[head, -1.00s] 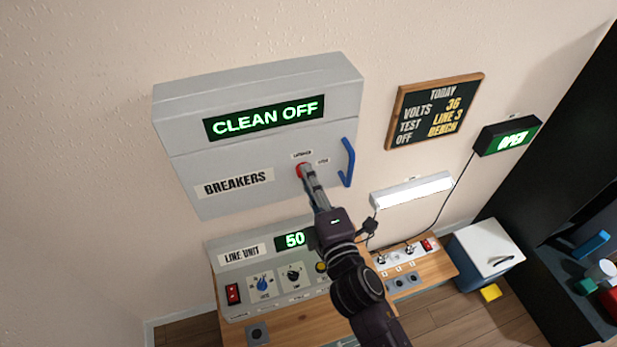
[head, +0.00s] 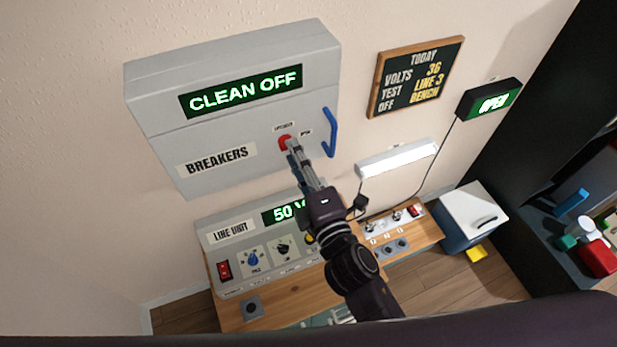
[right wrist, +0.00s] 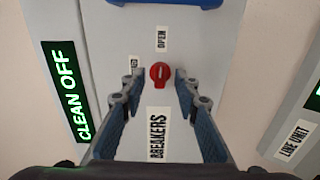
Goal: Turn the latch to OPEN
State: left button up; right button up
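The red latch knob (head: 284,141) is on the front of the grey breaker box (head: 160,155), left of a blue handle (head: 330,132). The right wrist view shows the knob (right wrist: 159,75) with a label reading OPEN (right wrist: 161,39) and a second small label (right wrist: 134,64) near it. My right gripper (head: 293,147) is at the knob and partly covers it in the head view. In the right wrist view its fingers (right wrist: 157,86) are apart, one on each side of the knob, with gaps showing. My left gripper is not in view.
The box display (head: 245,91) reads CLEAN OFF. Below is the line unit (head: 225,255) on a wooden bench (head: 285,311). A lamp (head: 398,160), a chalkboard (head: 417,77) and a lit OPEN sign (head: 492,102) are to the right. A dark shelf stands at far right.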

jog(key=v, duration=1)
jog(key=shift+r, duration=0.2)
jog(key=shift+w, duration=0.1)
jog(key=s+d+f+m+g+h, duration=0.1)
jog(key=s+d+f+m+g, duration=0.15)
jog(key=f, duration=1.05)
jog(key=s+d+f+m+g+h, duration=0.1)
jog(key=s+f+m+g, duration=0.25)
jog(key=f, duration=0.95)
jog(key=s+d+f+m+g+h, duration=0.1)
jog(key=s+d+f+m+g, duration=0.15)
jog(key=f, duration=1.15)
jog(key=s+d+f+m+g+h, duration=0.1)
jog(key=s+d+f+m+g, duration=0.1)
jog(key=s+f, duration=0.4)
jog(key=s+d+f+m+g, duration=0.3)
jog(key=s+d+f+m, duration=0.2)
jog(key=s, duration=0.6)
jog(key=s+d+f+m+g+h+b, duration=0.1)
jog(key=s+d+f+m+g, duration=0.1)
jog(key=s+d+f, duration=0.4)
notch_tip(320, 180, down, 2)
jog(key=shift+s+d+f+m+g+h, duration=0.1)
jog(key=shift+s+d+m+g+h, duration=0.2)
jog(key=shift+s+m, duration=0.7)
jog(key=shift+s+a+n, duration=0.1)
jog(key=shift+s+n, duration=0.05)
jog(key=shift+n, duration=0.1)
